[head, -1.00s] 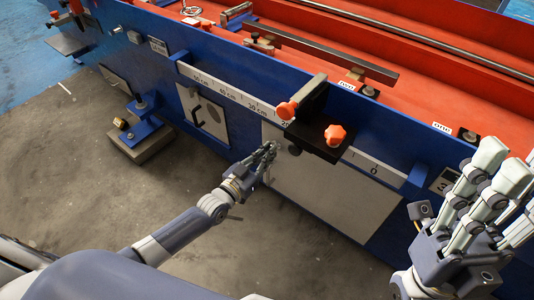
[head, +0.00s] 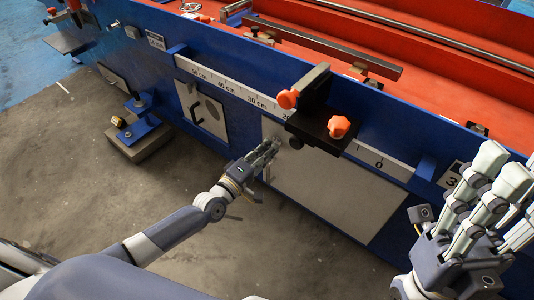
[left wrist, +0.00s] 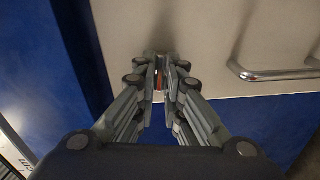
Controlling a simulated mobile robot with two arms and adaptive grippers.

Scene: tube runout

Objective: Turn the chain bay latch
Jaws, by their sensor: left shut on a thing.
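The chain bay panel (head: 330,197) is a large pale plate on the blue machine side. My left gripper (head: 269,150) reaches its upper left corner in the head view. In the left wrist view my left gripper (left wrist: 160,84) is shut on a small metal latch (left wrist: 159,57) near the panel's edge. The fingers hide most of the latch, so its angle cannot be told. My right gripper (head: 503,170) is raised at the right, open and empty, apart from the machine.
A black stop block (head: 315,130) with orange knobs (head: 339,126) juts out just above my left gripper. A chrome handle (left wrist: 270,73) is right of the latch in the wrist view. A smaller panel (head: 203,112) is to the left.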

